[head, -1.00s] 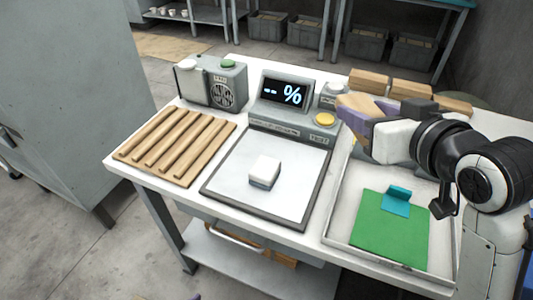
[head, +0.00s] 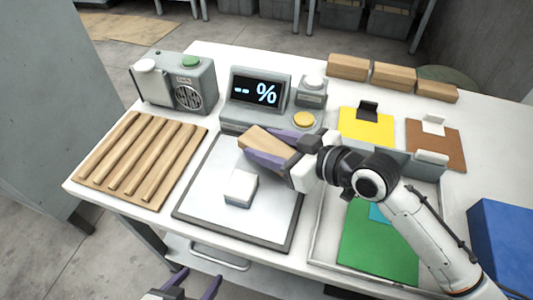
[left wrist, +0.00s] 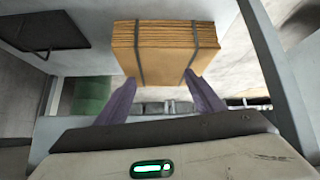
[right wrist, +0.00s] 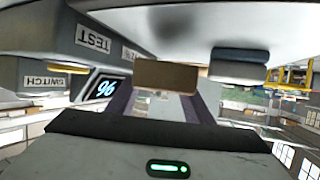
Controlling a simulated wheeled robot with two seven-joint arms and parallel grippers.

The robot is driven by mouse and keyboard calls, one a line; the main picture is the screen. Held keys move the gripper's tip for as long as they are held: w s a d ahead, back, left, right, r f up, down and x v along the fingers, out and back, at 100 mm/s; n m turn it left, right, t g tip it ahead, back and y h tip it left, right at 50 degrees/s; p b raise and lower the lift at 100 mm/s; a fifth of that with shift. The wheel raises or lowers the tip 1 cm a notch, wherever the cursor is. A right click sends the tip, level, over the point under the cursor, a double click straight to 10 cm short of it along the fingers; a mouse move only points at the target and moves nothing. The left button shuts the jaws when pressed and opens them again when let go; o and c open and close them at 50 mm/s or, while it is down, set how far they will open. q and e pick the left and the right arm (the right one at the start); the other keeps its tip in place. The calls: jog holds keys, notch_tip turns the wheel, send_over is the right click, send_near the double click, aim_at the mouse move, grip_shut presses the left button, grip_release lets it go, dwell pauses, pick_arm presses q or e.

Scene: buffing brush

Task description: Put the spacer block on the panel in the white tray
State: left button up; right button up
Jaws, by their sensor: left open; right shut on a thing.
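My right gripper (head: 264,147) is shut on a tan wooden spacer block (head: 266,141), held above the back part of a dark-rimmed pad; the block also shows in the right wrist view (right wrist: 165,77). The white tray (head: 321,222) stands at the right of the pad, with a green panel (head: 372,245) lying in it. A teal handle (head: 378,212) on the panel is partly hidden by my right arm. My left gripper (head: 197,284) is open and empty at the bottom edge of the head view, low in front of the table.
A white-topped block (head: 240,188) sits on the dark-rimmed pad (head: 213,190), just in front of my right gripper. A display unit (head: 258,92) stands behind. Slatted wood (head: 140,157) is left, yellow (head: 366,128) and brown panels (head: 435,143) behind the tray, several wooden blocks (head: 393,75) farther back.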

jog(key=shift+f+b, duration=0.3)
jog(key=shift+f, duration=1.45)
jog(key=o, duration=0.8)
